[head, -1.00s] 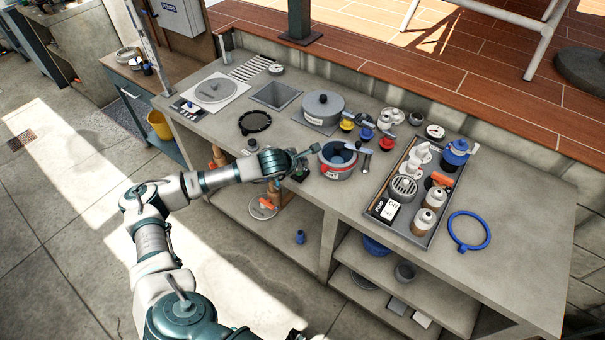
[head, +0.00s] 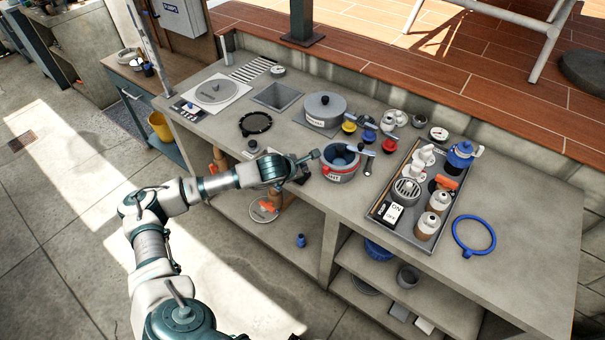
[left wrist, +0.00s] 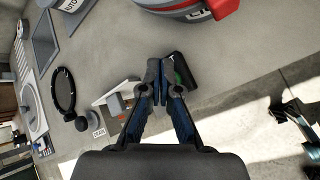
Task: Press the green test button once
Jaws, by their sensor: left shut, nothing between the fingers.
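The green test button (left wrist: 179,79) shows partly in the left wrist view, on a small black box (left wrist: 186,72) on the counter. My left gripper (left wrist: 157,68) is shut and empty, its fingertips beside the button and covering part of the box. I cannot tell whether they touch it. In the head view my left gripper (head: 313,155) reaches over the counter's front edge, near the red-banded pot (head: 340,172). There the button is hidden by my gripper. A dark part at the right edge of the left wrist view may be my right gripper; its jaws are unclear.
The red-banded pot stands just right of the fingertips. A black ring (head: 255,123) and a small dark knob (head: 253,147) lie to the left. A tray (head: 423,240) with several fittings and a blue ring (head: 474,236) are at the right. Shelves are below.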

